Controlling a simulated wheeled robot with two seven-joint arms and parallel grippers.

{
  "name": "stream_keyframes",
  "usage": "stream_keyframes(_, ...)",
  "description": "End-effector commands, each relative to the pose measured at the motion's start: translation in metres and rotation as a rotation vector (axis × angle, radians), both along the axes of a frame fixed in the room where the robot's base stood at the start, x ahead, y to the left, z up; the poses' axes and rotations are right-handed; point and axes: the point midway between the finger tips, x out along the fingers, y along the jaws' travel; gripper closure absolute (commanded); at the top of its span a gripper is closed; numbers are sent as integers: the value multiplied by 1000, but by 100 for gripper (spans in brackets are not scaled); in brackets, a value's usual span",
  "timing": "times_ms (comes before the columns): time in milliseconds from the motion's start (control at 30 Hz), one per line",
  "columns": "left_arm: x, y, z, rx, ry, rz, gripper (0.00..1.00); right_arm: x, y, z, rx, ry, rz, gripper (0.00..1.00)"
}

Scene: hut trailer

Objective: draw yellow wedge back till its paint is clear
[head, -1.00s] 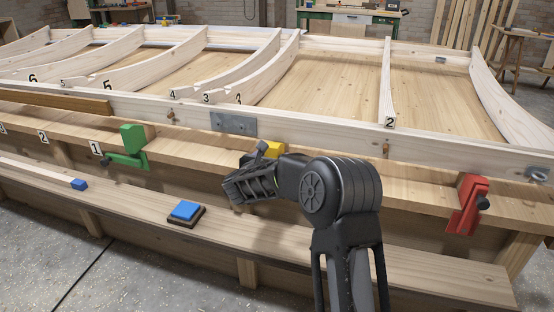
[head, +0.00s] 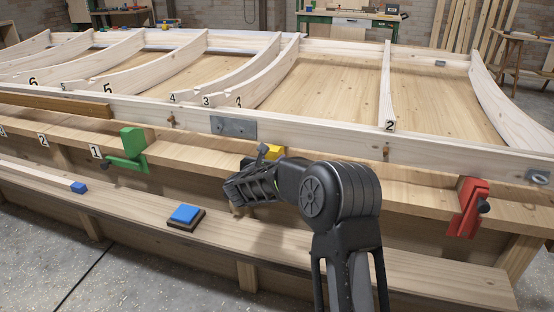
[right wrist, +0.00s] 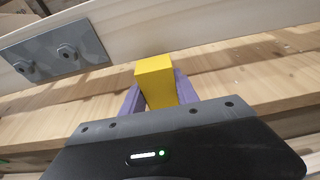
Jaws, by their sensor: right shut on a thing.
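The yellow wedge (head: 274,152) is at the lower front rail of the frame, right of a grey metal plate. It is mostly hidden by my right gripper (head: 262,155) in the head view. In the right wrist view the wedge (right wrist: 155,80) is a yellow block between two purple fingers, which close on its sides; that is my right gripper (right wrist: 160,98). The wedge's far end is close to the pale rail (right wrist: 210,35); I cannot tell whether they touch. No separate paint mark is visible on it. My left gripper is not in view.
A green clamp (head: 132,144) stands left on the wooden ledge and a red clamp (head: 470,208) right. A blue block on a dark base (head: 185,215) lies on the lower plank (head: 330,243). The metal plate (right wrist: 55,52) with bolts sits left of the wedge.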

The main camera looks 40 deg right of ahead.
Motion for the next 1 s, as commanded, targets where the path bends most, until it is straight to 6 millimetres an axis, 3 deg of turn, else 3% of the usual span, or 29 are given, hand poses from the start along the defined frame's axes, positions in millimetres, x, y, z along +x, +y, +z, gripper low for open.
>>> stream_keyframes(167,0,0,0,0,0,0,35,0,0,0,0,0,0,100)
stream_keyframes(1000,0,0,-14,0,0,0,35,-9,14,-1,0,0,1,100)
